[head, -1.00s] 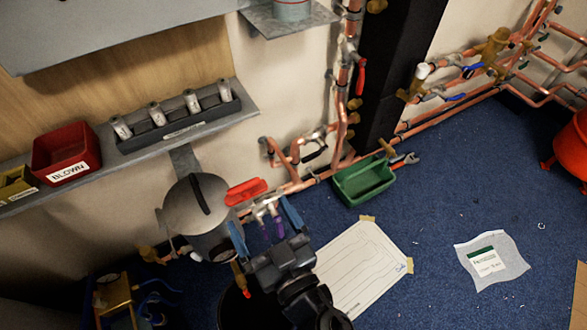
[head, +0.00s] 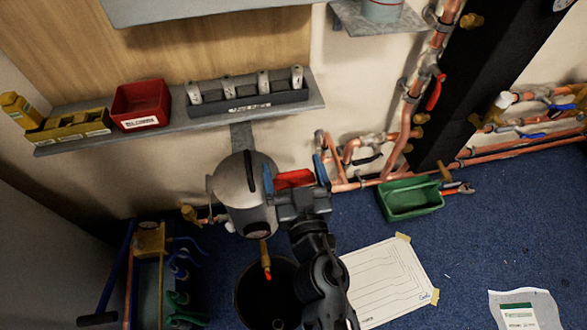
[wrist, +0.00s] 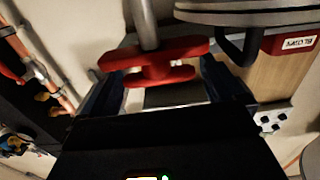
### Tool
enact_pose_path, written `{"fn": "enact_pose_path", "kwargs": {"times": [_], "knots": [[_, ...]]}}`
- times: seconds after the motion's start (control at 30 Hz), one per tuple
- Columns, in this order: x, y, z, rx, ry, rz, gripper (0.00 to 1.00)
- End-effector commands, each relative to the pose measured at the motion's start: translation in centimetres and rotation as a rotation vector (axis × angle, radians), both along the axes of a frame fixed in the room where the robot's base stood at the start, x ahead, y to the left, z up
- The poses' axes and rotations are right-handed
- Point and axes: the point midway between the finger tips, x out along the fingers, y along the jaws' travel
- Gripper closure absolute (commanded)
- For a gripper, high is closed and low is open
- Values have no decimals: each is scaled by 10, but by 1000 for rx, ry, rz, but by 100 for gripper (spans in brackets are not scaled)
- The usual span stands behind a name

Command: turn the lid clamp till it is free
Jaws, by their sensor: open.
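The red lid clamp handle (head: 295,179) is at the right side of the grey lidded pot (head: 245,200). In the wrist view the clamp handle (wrist: 153,60) is a red cross-bar on a grey rod, and part of the pot's lid rim (wrist: 255,16) shows at the upper right. My gripper (head: 294,173) is open, with one blue finger on each side of the handle in the head view. In the wrist view my gripper (wrist: 160,76) has the handle between or just beyond its fingertips. I cannot tell whether they touch it.
A grey shelf (head: 200,124) above the pot holds a red bin (head: 140,103) and a rack of grey cylinders (head: 247,93). Copper pipes (head: 410,105) run along the wall at right. A green tray (head: 411,197) and white sheet (head: 385,282) lie on the blue floor. A dark bucket (head: 250,300) stands below.

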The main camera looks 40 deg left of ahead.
Motion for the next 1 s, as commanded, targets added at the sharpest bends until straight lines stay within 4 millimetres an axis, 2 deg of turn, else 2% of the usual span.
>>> {"fn": "enact_pose_path", "kwargs": {"times": [0.1, 0.6, 1.0], "knots": [[0, 0, 0, 0, 0, 0, 6], [0, -1, 0, 0, 0, 0, 54], [1, -2, 5, -1, 1, 49, 55]]}}
